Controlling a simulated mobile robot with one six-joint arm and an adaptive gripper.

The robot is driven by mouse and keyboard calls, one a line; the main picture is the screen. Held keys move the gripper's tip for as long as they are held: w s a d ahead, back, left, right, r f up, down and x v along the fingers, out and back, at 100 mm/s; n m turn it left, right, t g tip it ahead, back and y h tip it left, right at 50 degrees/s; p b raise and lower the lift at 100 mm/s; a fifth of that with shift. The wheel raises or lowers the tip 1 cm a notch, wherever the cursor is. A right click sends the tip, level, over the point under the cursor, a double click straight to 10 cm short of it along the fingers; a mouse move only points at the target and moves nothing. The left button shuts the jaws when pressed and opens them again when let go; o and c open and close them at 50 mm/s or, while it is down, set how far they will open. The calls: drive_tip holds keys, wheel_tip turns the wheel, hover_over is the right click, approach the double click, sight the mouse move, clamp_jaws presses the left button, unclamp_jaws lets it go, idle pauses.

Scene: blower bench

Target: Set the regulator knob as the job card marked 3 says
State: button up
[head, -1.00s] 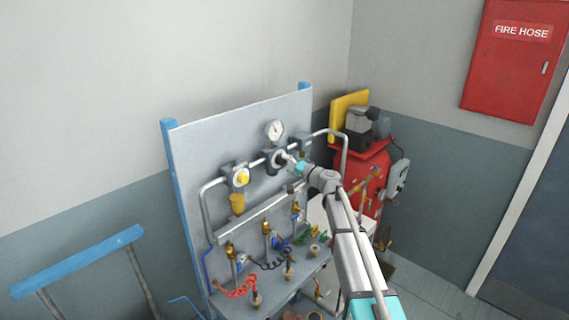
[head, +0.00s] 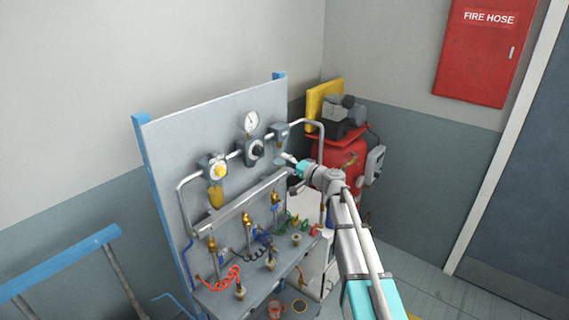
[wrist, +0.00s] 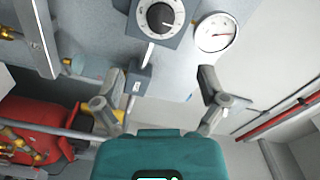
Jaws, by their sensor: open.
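The regulator knob (head: 257,151) is a round black knob on a grey body, mounted on the upright panel (head: 180,140) below a round white gauge (head: 251,121). I cannot read the dial marks. No job card can be made out.
Several brass valves with coiled hoses (head: 228,280) are below. A red compressor (head: 342,155) stands behind my arm. A blue rail (head: 60,262) is at left; a red fire hose cabinet (head: 485,50) is on the wall.

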sight(260, 152)
drive_tip(key=shift+s+d+n, duration=0.2)
drive_tip(key=shift+d+n, duration=0.05)
drive_tip(key=shift+n, duration=0.6)
drive_tip(key=shift+s+d+n, duration=0.2)
drive_tip(key=shift+d+n, duration=0.05)
drive_tip(key=shift+n, duration=0.65)
drive_tip(key=shift+s+d+n, duration=0.2)
drive_tip(key=shift+d+n, duration=0.05)
drive_tip(key=shift+n, duration=0.6)
drive_tip(key=shift+w+a, duration=0.1)
drive_tip(key=shift+w, duration=0.05)
drive_tip(key=x, duration=1.3)
drive_tip(key=shift+w+a, duration=0.15)
drive_tip(key=shift+a, duration=0.05)
drive_tip(key=c, duration=1.2)
drive_tip(key=shift+o, duration=0.2)
